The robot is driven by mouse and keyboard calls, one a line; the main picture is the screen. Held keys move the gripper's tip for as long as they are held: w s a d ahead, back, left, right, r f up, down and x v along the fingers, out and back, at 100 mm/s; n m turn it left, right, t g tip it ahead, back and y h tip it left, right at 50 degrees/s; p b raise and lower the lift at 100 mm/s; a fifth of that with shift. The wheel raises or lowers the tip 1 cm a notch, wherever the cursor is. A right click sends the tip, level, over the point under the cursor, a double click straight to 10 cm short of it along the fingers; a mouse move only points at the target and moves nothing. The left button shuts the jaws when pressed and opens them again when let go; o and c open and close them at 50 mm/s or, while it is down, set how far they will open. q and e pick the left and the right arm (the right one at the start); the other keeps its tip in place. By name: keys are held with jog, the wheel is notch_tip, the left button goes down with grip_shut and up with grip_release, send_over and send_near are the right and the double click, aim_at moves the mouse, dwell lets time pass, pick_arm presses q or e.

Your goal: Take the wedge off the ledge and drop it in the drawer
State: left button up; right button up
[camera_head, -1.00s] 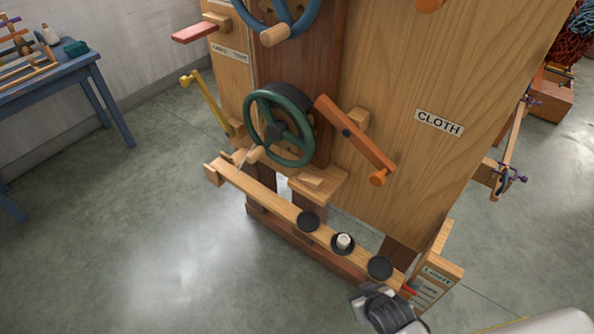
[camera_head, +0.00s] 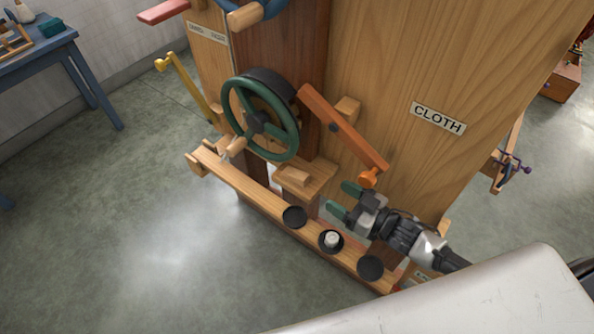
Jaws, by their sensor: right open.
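The wedge (camera_head: 294,176) is a small pale wooden piece. It lies on the small wooden ledge (camera_head: 318,176) that juts from the machine below the green handwheel. My right gripper (camera_head: 343,200) comes in from the right with two green-tipped fingers. It is open with nothing between the fingers. Its tips are to the right of the ledge and a little lower in the picture, apart from the wedge. I cannot make out a drawer in this view. My left gripper is not in view.
The green handwheel (camera_head: 260,117) stands just above the ledge. An orange lever (camera_head: 342,130) hangs above my right gripper. A wooden rail (camera_head: 246,188) with black cups runs below; the middle cup holds a white piece (camera_head: 332,239). Open floor lies at the left.

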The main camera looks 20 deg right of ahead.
aim_at(307, 179)
jog(key=shift+f+p+x, duration=0.1)
jog(key=shift+p+x, duration=0.05)
jog(key=shift+x, duration=2.5)
jog(key=shift+f+p+x, duration=0.15)
jog(key=shift+x, duration=2.5)
jog(key=shift+s, duration=0.1)
jog(key=c, duration=1)
